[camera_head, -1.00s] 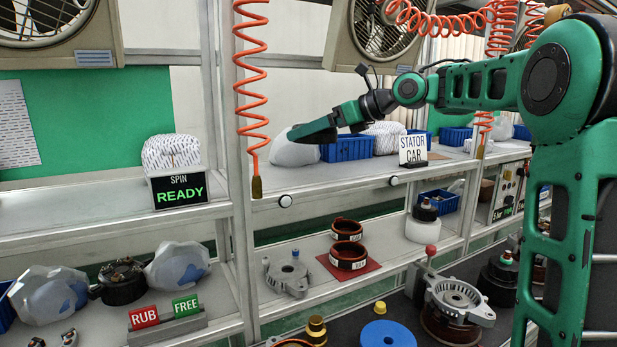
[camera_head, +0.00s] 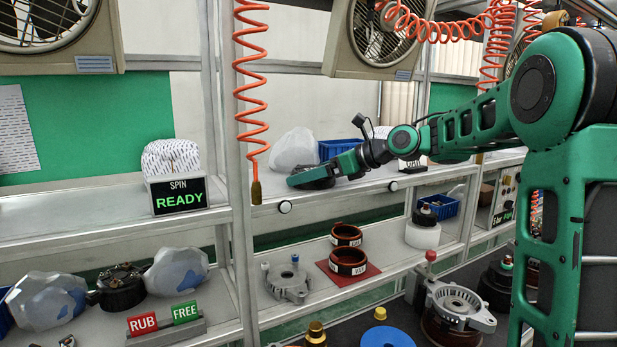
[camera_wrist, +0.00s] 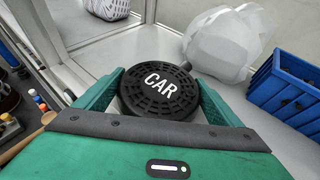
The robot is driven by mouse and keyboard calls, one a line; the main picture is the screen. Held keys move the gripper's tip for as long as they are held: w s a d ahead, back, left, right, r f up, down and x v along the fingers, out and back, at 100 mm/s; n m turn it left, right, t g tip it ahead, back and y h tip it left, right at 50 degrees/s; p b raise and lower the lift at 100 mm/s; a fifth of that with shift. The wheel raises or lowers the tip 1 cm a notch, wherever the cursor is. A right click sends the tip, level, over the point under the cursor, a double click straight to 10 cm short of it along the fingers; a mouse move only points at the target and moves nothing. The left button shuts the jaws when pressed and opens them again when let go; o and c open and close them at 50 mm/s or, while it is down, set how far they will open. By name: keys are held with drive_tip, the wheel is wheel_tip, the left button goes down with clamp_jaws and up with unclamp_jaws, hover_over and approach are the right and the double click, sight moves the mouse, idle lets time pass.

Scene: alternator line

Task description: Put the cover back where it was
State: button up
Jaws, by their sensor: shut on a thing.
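I cannot tell whether the cover touches the shelf. The cover looks about level, lettering upward.
A white wrapped lump (camera_head: 293,148) and a blue bin (camera_head: 340,148) stand behind my gripper. The sign (camera_head: 412,165) is partly hidden by my arm. A metal post (camera_head: 240,180) and hanging orange hose (camera_head: 250,90) are at left. The lower shelf holds a grey housing (camera_head: 288,281) and copper-brown rings (camera_head: 347,262).

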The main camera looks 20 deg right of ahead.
drive_tip(key=o, duration=0.9)
drive_tip(key=shift+f, duration=0.1)
drive_tip(key=v, duration=1.2)
drive_tip(key=shift+s, duration=0.1)
